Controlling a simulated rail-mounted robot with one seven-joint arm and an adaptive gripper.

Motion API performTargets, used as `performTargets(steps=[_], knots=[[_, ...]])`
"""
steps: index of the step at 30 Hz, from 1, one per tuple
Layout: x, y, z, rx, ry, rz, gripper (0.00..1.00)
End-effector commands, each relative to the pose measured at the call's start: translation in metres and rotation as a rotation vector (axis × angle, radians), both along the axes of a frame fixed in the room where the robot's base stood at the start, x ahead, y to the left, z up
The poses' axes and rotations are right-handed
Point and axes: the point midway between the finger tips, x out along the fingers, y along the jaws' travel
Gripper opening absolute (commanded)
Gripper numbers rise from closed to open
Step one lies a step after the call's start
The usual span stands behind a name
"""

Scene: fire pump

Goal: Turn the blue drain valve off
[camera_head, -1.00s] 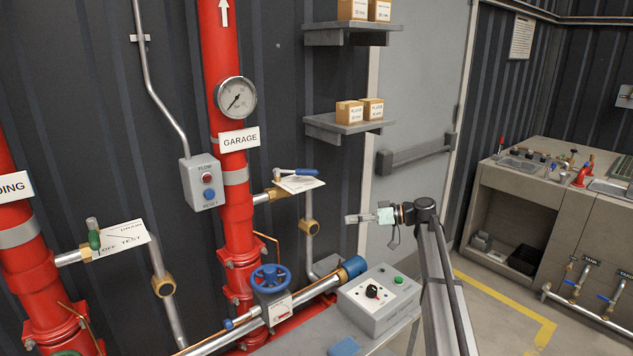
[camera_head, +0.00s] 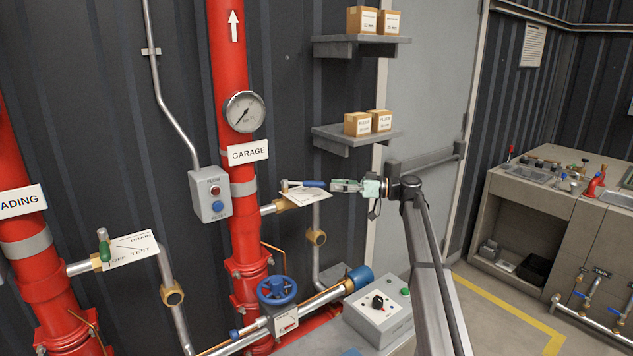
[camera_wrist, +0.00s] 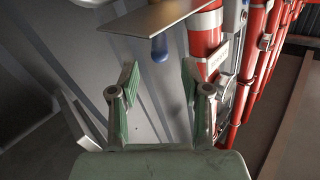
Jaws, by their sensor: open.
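The blue drain valve's lever handle (camera_head: 313,183) sticks out to the right from a brass fitting (camera_head: 284,204) on the red GARAGE pipe (camera_head: 243,240). A white label plate (camera_head: 301,196) sits just below the handle. My gripper (camera_head: 336,186) is open, at the right of the handle's free end and roughly level with it. In the wrist view, the blue handle tip (camera_wrist: 160,48) shows beyond and between the two open fingers (camera_wrist: 160,84), under the plate edge. Nothing is between the fingers. Whether the fingertips overlap the handle's end in depth is unclear.
A blue handwheel (camera_head: 277,291) and a grey control box (camera_head: 378,315) are below. Shelves with small boxes (camera_head: 356,137) hang above my gripper. A grey door with a push bar (camera_head: 428,166) is behind my arm.

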Motion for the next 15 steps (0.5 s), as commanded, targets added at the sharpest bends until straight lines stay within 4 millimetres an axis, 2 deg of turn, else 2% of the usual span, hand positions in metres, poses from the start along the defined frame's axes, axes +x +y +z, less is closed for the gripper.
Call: performTargets(steps=[1,6,15], knots=[[0.000,0.012,0.003,-0.001,0.001,0.002,0.47],[0.002,0.041,0.002,0.000,0.001,0.001,0.47],[0.004,0.068,0.000,0.000,0.000,0.000,0.47]])
